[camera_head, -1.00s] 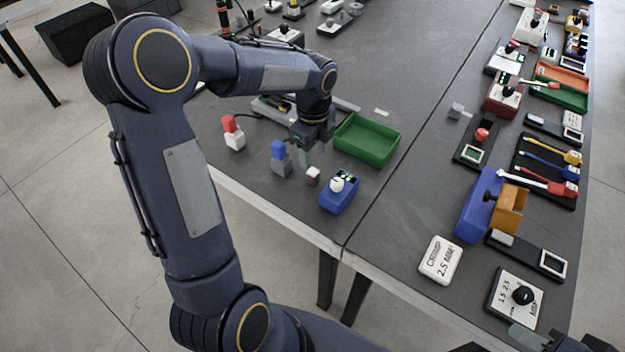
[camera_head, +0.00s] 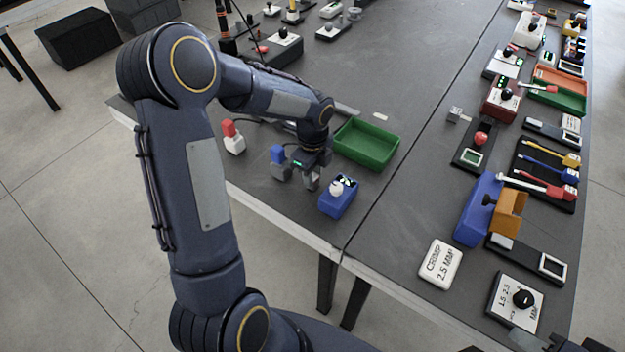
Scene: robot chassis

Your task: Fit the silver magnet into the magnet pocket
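My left gripper (camera_head: 309,181) points down at the front of the left table, between a blue-topped grey block (camera_head: 279,162) and a blue box with a white knob (camera_head: 339,196). Its fingers are where a small pale block with a reddish side stood; that block is now hidden, and whether the fingers are shut on it cannot be told. I cannot tell for sure which piece is the silver magnet, nor make out the magnet pocket. Part of my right gripper (camera_head: 527,339) shows at the bottom right edge; its opening is unclear.
A green tray (camera_head: 340,139) lies just behind the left gripper. A red-topped white block (camera_head: 233,139) stands to its left. A small grey piece (camera_head: 456,114) lies on the right table, among devices and tools. The tables' middle strip is mostly clear.

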